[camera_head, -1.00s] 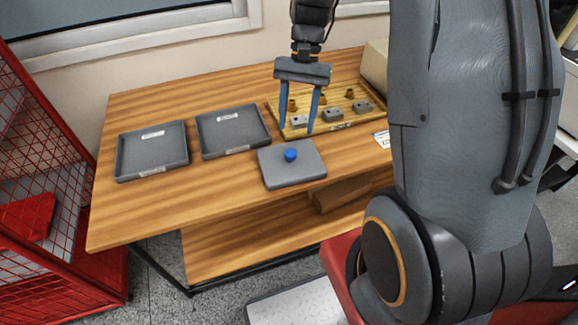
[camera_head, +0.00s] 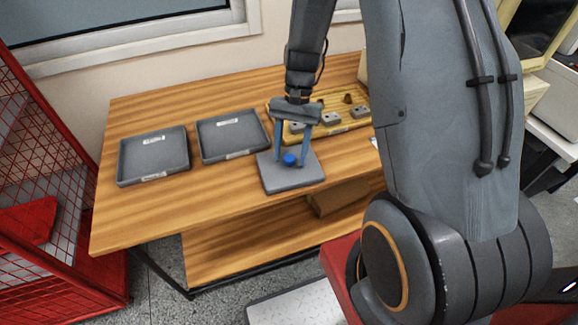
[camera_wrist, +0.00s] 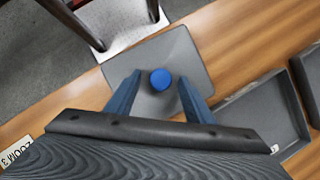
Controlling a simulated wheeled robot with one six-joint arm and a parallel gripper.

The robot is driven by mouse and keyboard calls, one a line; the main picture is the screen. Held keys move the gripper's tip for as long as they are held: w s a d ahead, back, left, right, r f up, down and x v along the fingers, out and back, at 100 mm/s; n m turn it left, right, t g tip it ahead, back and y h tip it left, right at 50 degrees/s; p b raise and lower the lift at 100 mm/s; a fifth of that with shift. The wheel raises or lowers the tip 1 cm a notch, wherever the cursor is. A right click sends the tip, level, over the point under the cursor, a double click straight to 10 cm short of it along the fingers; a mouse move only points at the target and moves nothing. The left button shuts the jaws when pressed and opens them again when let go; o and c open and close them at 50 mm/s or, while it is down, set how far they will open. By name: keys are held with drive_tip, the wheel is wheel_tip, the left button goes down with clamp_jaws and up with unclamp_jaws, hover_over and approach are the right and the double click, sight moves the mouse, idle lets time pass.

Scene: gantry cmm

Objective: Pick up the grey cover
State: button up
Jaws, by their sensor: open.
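The grey cover (camera_head: 291,178) is a flat square plate with a round blue knob (camera_head: 289,159) on top. It lies on the wooden table near the front edge. My gripper (camera_head: 291,160) is open, with its blue fingers pointing down on either side of the knob. In the wrist view the grey cover (camera_wrist: 172,58) lies beyond the fingers. The blue knob (camera_wrist: 161,79) shows between the two fingertips of my gripper (camera_wrist: 165,85), with a gap on each side. I cannot tell the exact height of the fingertips above the plate.
Two empty grey trays (camera_head: 122,165) (camera_head: 203,142) sit left of the cover. A yellow wooden tray (camera_head: 340,127) with grey blocks and brass-coloured parts lies behind it to the right. A red mesh cage (camera_head: 45,150) stands left of the table (camera_head: 120,230).

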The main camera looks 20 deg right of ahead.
clamp_jaws()
drive_tip(key=shift+r, duration=0.1)
